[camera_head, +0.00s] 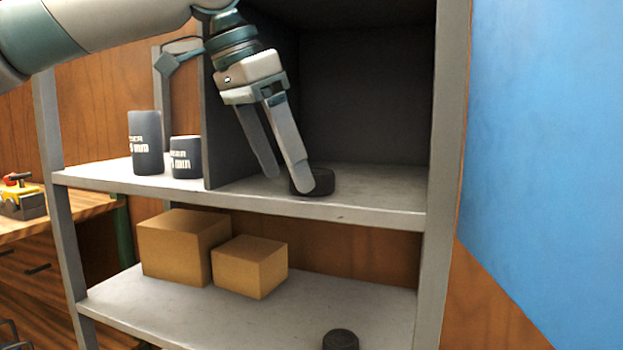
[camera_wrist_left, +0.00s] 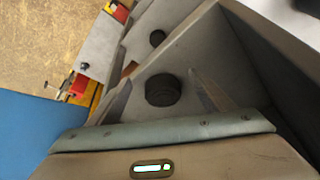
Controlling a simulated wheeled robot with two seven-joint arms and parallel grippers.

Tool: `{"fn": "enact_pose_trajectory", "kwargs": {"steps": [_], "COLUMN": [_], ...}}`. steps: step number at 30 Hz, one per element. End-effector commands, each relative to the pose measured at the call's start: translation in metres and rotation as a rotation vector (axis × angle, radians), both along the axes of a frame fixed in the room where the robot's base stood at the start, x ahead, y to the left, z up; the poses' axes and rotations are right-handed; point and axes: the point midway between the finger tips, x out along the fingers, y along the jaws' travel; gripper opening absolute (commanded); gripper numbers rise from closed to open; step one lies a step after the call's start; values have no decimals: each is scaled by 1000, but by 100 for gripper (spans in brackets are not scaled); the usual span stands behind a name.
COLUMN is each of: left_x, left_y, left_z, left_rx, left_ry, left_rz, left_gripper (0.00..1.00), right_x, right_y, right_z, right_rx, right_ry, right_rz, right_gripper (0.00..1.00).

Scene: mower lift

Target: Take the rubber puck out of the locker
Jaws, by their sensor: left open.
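The rubber puck (camera_head: 322,182) is a low black disc lying flat on the shelf inside the dark, open-fronted locker (camera_head: 365,100). My left gripper (camera_head: 289,183) reaches down into the locker with its fingers open. One fingertip overlaps the puck's left side in the head view; the other is further left. In the left wrist view the puck (camera_wrist_left: 162,90) appears between the two fingers, and the gap is otherwise empty. I cannot tell whether a finger touches it. My right gripper is not in view.
A second black disc (camera_head: 340,340) lies on the lower shelf (camera_head: 230,310), with two cardboard boxes (camera_head: 185,246) to its left. Two dark labelled cylinders (camera_head: 146,143) stand left of the locker's side wall (camera_head: 225,160). A grey post (camera_head: 447,150) bounds the locker on the right.

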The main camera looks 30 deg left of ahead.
Motion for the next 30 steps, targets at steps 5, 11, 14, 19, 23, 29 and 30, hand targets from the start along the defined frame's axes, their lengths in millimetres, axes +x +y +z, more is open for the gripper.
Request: {"fn": "enact_pose_trajectory", "kwargs": {"steps": [5, 11, 14, 19, 23, 29, 30], "left_x": [23, 38, 39, 40, 40, 40, 40], "left_y": [-11, -18, -19, -19, -19, -19, -19], "left_z": [3, -4, -9, -11, -11, -11, -11], "left_rx": [1, 0, -1, -1, -1, -1, -1], "left_ry": [4, 2, 0, -1, -1, -1, -1], "left_rz": [1, -1, 0, 1, 1, 1, 1], "left_gripper": [74, 74, 74, 74, 74, 72, 62], "right_x": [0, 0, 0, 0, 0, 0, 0], "right_y": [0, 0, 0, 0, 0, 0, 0], "right_z": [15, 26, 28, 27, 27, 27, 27], "right_rx": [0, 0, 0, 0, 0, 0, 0], "right_ry": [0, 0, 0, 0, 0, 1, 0], "right_rz": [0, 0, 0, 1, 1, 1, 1], "right_gripper": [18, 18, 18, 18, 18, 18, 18]}}
